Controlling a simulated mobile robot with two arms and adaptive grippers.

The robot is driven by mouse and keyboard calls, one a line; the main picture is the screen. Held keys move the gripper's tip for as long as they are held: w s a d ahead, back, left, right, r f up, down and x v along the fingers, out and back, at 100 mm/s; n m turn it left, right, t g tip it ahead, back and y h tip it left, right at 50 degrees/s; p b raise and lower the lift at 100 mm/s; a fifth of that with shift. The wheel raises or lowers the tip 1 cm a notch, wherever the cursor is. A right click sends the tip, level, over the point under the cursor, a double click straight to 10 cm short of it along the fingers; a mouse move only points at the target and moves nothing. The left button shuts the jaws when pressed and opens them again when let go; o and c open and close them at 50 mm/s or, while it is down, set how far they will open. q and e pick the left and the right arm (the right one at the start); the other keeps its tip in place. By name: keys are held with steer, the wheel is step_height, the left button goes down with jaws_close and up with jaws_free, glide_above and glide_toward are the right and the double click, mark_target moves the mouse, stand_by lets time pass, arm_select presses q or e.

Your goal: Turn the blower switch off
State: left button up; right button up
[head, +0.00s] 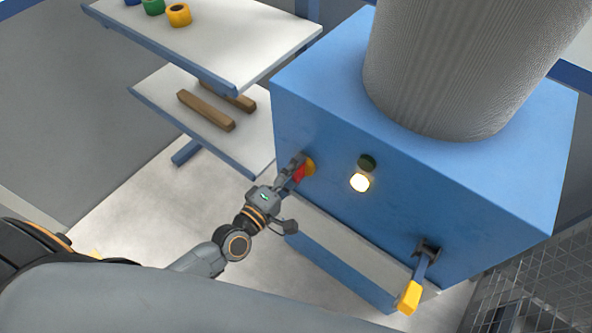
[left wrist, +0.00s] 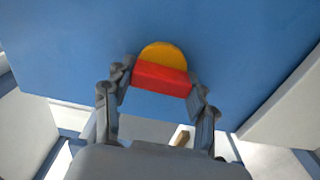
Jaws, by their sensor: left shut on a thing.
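The blower is a blue box (head: 330,95) with a wide grey ribbed duct on top. Its switch is a red handle (head: 299,173) on a yellow round base (head: 310,166), on the front face at the left. My left gripper (head: 298,170) is at the switch, shut on the red handle. In the left wrist view the red handle (left wrist: 160,78) lies level between the two fingers, with the yellow base (left wrist: 163,54) behind it. A lit pale-yellow lamp (head: 360,183) and a dark green lamp (head: 367,162) sit right of the switch. My right gripper is not in view.
A lever with a yellow grip (head: 409,297) sticks out at the box's lower right. A white two-level shelf (head: 215,45) at the left holds coloured rolls and brown bars (head: 206,110). A wire mesh (head: 540,290) stands at the lower right.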

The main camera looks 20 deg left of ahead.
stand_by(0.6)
arm_select(q)
steer(key=o, duration=1.2)
steer(key=shift+c, duration=0.2)
steer(key=shift+s, duration=0.1)
steer(key=shift+s+a+f, duration=0.1)
steer(key=shift+s+a, duration=0.05)
steer(key=shift+s, duration=0.15)
steer(key=v, duration=1.1)
